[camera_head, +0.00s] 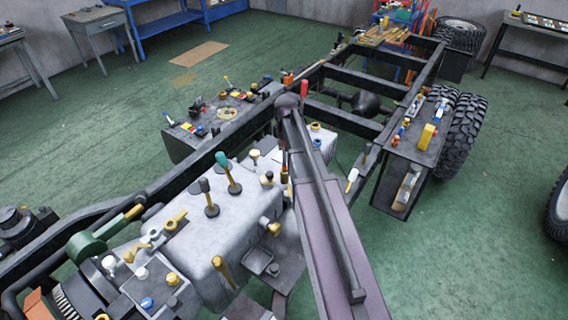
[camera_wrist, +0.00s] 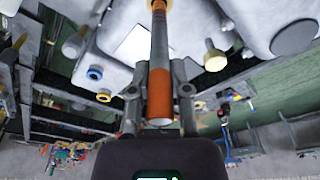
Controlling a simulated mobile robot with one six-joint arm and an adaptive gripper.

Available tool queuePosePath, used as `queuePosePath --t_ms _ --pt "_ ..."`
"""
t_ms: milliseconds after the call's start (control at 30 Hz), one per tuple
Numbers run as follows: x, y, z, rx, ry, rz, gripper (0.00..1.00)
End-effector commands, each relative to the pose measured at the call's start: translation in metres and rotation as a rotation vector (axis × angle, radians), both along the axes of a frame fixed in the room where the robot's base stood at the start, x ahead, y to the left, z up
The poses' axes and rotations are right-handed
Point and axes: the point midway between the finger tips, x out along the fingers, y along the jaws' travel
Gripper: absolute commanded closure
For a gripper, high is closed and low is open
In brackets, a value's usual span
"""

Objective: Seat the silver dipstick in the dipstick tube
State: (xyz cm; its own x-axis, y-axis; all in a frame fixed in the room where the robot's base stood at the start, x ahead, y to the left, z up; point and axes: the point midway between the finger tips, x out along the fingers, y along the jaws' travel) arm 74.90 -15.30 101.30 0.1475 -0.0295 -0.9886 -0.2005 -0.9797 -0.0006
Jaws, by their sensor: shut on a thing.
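My gripper (camera_wrist: 159,74) is shut on a grey rod with an orange lower end (camera_wrist: 158,95). The rod stands between the fingers and runs to the top of the wrist view, where it has another orange part. I cannot tell from its colour whether it is the silver dipstick, nor whether its far end touches anything. I cannot make out the dipstick tube for certain in either view. A yellow-topped knob (camera_wrist: 214,56) and a blue-ringed port (camera_wrist: 95,73) flank the rod.
A pale engine block (camera_head: 222,240) with several upright knobs and caps stands in the dark chassis frame (camera_head: 340,117). A side box (camera_head: 185,145) with small parts is at left, and another box (camera_head: 408,148) sits by the wheels (camera_head: 465,135). Green floor is free around them.

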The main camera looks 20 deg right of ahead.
Motion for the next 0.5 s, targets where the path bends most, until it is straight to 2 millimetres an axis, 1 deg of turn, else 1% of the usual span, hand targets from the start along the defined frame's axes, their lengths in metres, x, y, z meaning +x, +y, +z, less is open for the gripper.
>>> queuePosePath --t_ms 33,200,333,500 --pt "0.0 0.0 -0.01 0.0 0.0 0.0 1.0" --pt "0.0 0.0 -0.022 0.0 0.0 0.001 1.0" --pt "0.0 0.001 -0.025 0.0 0.0 0.001 1.0" --pt "0.0 0.001 -0.025 0.0 0.0 0.001 1.0"
